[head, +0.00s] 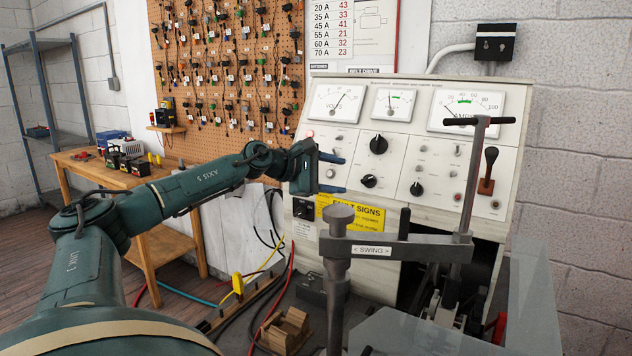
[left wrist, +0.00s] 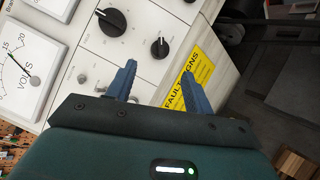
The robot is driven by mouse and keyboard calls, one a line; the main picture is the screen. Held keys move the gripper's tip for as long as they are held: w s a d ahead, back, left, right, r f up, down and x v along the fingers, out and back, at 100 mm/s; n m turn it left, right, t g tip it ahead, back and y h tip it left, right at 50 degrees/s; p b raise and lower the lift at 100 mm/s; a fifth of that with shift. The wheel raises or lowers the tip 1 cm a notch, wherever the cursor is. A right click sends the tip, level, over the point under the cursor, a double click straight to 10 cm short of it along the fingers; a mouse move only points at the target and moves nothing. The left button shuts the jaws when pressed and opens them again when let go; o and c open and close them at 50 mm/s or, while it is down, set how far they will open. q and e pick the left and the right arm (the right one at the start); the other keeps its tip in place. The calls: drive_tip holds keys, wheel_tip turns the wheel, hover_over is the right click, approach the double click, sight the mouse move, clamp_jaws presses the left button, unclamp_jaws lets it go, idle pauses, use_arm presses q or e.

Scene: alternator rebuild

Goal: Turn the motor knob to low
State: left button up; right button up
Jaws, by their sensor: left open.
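The sloped white control panel (head: 335,135) carries a large black knob (head: 378,145), a smaller black knob (head: 369,181) below it and another black knob (head: 417,189) to the right. Their labels are too small to read, so I cannot tell which is the motor knob or its setting. In the left wrist view the large knob (left wrist: 111,21) and the smaller knob (left wrist: 160,47) lie beyond the fingertips. My left gripper (head: 338,173) is open and empty, in front of the panel's left part; it also shows in the left wrist view (left wrist: 159,70). My right gripper is out of view.
A dark swing arm (head: 400,250) with upright posts stands before the panel at lower right. A lever (head: 488,170) is at the panel's right. A yellow fault label (head: 352,214) sits below the knobs. A wooden bench (head: 120,180) and pegboard (head: 235,150) are left.

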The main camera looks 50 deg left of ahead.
use_arm(q)
drive_tip(key=b+v, duration=0.2)
drive_tip(key=v, duration=0.3)
drive_tip(key=shift+s+r, duration=0.15)
drive_tip(key=shift+s, duration=0.2)
drive_tip(key=shift+s+a, duration=0.1)
drive_tip(key=shift+s, duration=0.05)
